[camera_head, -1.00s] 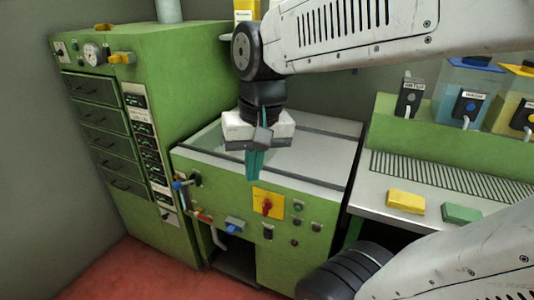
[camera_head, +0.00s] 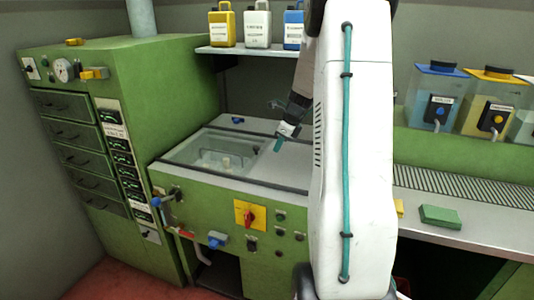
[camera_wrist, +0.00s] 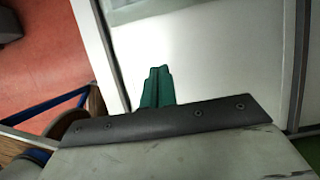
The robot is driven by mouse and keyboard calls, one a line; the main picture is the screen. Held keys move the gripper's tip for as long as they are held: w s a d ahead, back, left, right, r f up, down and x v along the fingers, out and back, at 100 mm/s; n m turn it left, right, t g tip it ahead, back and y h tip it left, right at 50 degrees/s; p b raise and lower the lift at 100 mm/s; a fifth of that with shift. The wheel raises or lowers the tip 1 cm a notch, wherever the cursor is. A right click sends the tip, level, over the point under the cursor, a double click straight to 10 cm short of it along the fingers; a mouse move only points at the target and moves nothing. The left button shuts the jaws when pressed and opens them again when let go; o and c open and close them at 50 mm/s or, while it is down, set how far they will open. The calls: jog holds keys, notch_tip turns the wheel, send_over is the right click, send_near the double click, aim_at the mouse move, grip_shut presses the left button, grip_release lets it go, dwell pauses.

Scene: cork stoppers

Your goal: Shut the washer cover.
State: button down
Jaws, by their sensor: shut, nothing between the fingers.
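The washer (camera_head: 215,205) is the green bench-high machine in the middle of the head view. The left part of its top is open or see-through, showing a pale basin (camera_head: 222,152) with small items inside. A flat light-grey panel (camera_head: 275,167), which looks like the washer cover, lies over the right part. My gripper (camera_head: 279,144) is above this panel, its teal fingers together and empty. In the wrist view, the shut fingers (camera_wrist: 157,84) are over a plain whitish surface (camera_wrist: 215,60). I cannot tell whether they touch it.
A tall green cabinet (camera_head: 150,110) stands left of the washer. A shelf (camera_head: 240,50) with several jugs is behind. At right are a ribbed counter (camera_head: 450,212), a green block (camera_head: 440,216) and coloured containers (camera_head: 437,90). My arm hides part of the washer's right side.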

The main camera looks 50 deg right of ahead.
aim_at(256, 168)
jog(key=x, duration=0.8)
jog(key=shift+w+a+f, duration=0.15)
jog(key=shift+a+f, duration=0.05)
jog(key=shift+f, duration=0.15)
jog(key=w, duration=0.1)
jog(key=w+a, duration=0.1)
jog(key=w, duration=0.1)
jog(key=shift+a+f, duration=0.15)
jog(key=shift+w+a, duration=0.1)
jog(key=shift+w, duration=0.3)
